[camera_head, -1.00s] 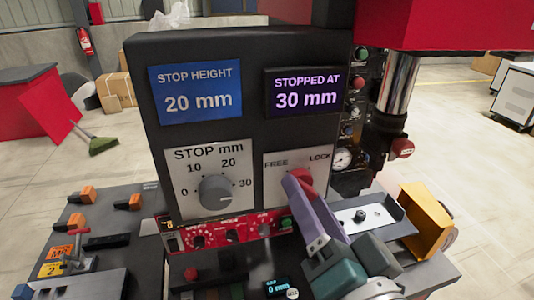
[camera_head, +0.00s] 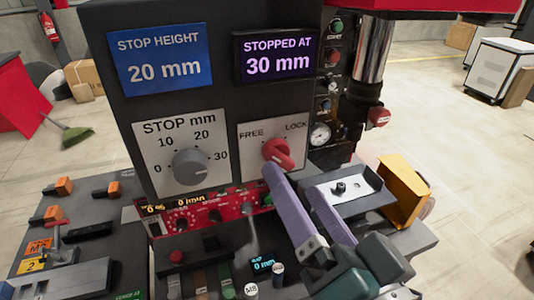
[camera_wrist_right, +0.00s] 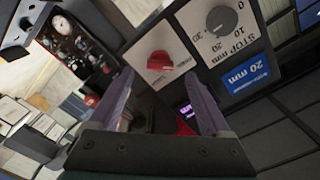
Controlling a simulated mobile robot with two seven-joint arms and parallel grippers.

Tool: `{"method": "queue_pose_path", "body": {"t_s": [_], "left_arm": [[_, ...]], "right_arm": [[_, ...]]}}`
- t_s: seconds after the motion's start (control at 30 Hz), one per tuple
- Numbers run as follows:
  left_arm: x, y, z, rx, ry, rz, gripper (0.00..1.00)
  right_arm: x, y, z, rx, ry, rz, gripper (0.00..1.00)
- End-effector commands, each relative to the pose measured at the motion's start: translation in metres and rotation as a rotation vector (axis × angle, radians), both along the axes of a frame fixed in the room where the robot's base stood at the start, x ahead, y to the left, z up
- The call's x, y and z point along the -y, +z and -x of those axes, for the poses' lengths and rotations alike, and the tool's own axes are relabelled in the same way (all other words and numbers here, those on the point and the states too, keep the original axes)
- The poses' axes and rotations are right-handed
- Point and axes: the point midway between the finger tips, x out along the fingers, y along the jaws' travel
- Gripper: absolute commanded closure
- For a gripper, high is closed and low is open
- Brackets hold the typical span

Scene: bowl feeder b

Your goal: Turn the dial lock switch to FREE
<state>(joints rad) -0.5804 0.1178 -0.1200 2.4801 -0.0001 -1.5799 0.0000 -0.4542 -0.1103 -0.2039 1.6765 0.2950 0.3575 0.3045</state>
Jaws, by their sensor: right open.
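The dial lock switch (camera_head: 277,154) is a red knob on a white plate (camera_head: 247,160), with FREE at upper left and LOCK at upper right. Its grip bar appears slanted from upper left to lower right; I cannot tell which end is the pointer. The knob also shows in the right wrist view (camera_wrist_right: 160,62). My right gripper (camera_head: 287,182) is open and empty, its purple fingers just below and in front of the knob. In the right wrist view the open fingers (camera_wrist_right: 160,80) lie on either side of the knob, seemingly apart from it. My left gripper is not in view.
The grey STOP mm dial (camera_head: 192,166) is left of the switch. Displays above read STOP HEIGHT 20 mm (camera_head: 160,58) and STOPPED AT 30 mm (camera_head: 277,55). A red control strip (camera_head: 200,214) runs below. A metal plate (camera_head: 345,190) and orange bracket (camera_head: 402,185) stand close right.

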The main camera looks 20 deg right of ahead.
Motion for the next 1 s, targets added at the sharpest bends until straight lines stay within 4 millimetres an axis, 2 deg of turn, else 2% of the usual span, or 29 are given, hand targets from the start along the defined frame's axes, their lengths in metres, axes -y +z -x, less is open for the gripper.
{"method": "queue_pose_path", "body": {"t_s": [0.1, 0.33, 0.53, 1.0], "left_arm": [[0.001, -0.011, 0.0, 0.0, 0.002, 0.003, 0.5], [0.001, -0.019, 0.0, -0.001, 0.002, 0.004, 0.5], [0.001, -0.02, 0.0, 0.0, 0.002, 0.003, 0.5], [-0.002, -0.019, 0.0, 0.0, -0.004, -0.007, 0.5]], "right_arm": [[0.001, -0.004, 0.024, -0.003, 0.001, 0.001, 0.18], [0.002, -0.002, 0.052, -0.001, 0.001, 0.0, 0.18], [0.002, 0.0, 0.058, 0.001, 0.001, 0.0, 0.18], [-0.003, -0.004, 0.053, -0.047, 0.047, 0.042, 0.18]]}}
